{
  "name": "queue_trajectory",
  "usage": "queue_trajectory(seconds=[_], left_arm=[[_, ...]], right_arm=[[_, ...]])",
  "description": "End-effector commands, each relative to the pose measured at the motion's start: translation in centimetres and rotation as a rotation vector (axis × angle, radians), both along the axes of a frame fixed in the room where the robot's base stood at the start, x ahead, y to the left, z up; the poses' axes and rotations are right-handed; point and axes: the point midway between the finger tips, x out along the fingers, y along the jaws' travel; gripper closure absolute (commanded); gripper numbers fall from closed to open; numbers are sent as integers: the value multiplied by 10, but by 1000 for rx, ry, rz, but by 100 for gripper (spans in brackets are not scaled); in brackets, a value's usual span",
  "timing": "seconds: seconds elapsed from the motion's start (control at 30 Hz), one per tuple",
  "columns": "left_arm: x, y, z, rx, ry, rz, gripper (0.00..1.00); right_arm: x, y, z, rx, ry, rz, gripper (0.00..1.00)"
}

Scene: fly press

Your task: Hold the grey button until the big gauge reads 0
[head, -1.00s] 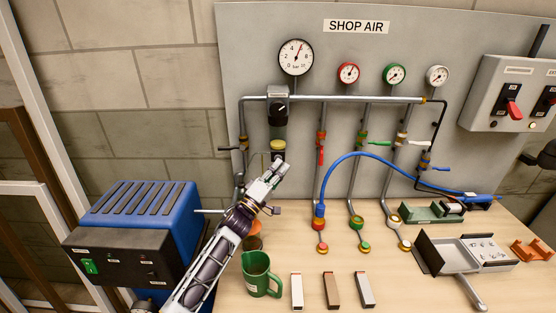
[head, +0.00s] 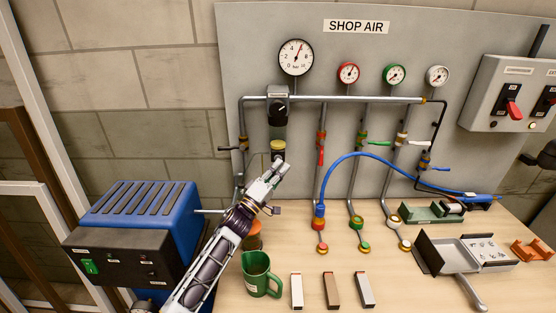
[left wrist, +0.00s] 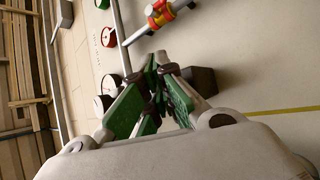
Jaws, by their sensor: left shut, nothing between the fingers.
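The big gauge (head: 296,57) is the white dial at the upper left of the grey panel. Its needle points up and slightly right, well away from 0. My left gripper (head: 281,168) is shut and empty, with its tips just below the yellow-topped part under the dark regulator (head: 278,112). I cannot make out the grey button; the gripper may cover it. In the left wrist view the green-padded fingers (left wrist: 160,75) are together, beside a dark block (left wrist: 200,80); contact is unclear. A dark piece (head: 541,157) at the right edge may be my right gripper.
Small red (head: 348,72), green (head: 394,74) and white (head: 437,76) gauges stand above valved pipes. A blue hose (head: 365,155) arches over the bench. A green jug (head: 258,275) and several blocks stand in front. A blue compressor (head: 140,215) is at left.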

Motion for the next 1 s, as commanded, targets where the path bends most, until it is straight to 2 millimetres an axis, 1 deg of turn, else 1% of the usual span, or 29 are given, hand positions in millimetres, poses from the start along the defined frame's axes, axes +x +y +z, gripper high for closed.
queue_trajectory(seconds=[0.3,1.0], left_arm=[[7,0,1,1,-1,-1,100],[9,0,1,1,-1,0,100]], right_arm=[[0,4,4,4,0,-2,100],[0,-1,4,-1,0,1,100]])
